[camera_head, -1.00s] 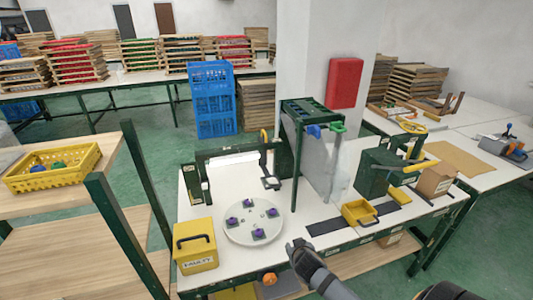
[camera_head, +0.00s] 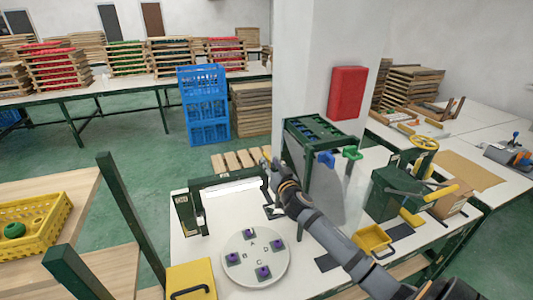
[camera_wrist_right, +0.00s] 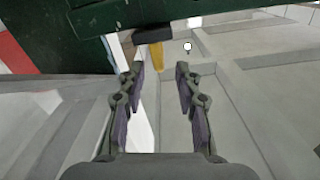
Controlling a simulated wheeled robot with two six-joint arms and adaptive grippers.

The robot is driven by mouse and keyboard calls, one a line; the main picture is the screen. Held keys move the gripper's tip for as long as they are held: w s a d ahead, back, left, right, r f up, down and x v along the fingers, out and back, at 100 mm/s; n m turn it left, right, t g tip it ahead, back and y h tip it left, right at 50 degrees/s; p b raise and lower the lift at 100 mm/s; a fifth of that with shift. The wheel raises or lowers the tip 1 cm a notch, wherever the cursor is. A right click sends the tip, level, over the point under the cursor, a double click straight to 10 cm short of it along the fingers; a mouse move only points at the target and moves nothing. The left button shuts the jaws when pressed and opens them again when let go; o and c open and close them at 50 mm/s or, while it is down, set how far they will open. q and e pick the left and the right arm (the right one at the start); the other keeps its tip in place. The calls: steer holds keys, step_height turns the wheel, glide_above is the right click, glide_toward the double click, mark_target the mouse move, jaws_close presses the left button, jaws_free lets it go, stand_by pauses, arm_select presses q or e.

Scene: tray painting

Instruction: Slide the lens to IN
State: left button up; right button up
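The green-framed inspection lamp (camera_head: 190,214) stands at the back left of the white table, with a bright white tube along its bar. A small dark-framed pale plate (camera_head: 273,211), possibly the lens, sits by its right end, partly behind my right arm. A yellow handle (camera_wrist_right: 157,57) with a dark block at its top shows in the right wrist view, ahead of my right gripper (camera_wrist_right: 158,75). The fingers are apart and nothing is seen held between them. In the head view my right gripper (camera_head: 271,164) is at the lamp's right end. My left gripper is not in view.
A round white turntable (camera_head: 238,276) with several purple-topped pieces stands in front of the lamp. A green rack (camera_head: 312,132) rises close to the right of my gripper. A yellow box (camera_head: 190,282) and a yellow tray (camera_head: 374,237) stand on the table.

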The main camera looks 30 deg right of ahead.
mark_target(267, 156)
steer(key=p+x, duration=0.1)
steer(key=x, duration=0.3)
steer(key=shift+w, duration=0.3)
steer(key=shift+w+d, duration=0.1)
steer(key=shift+c, duration=0.4)
jaws_close()
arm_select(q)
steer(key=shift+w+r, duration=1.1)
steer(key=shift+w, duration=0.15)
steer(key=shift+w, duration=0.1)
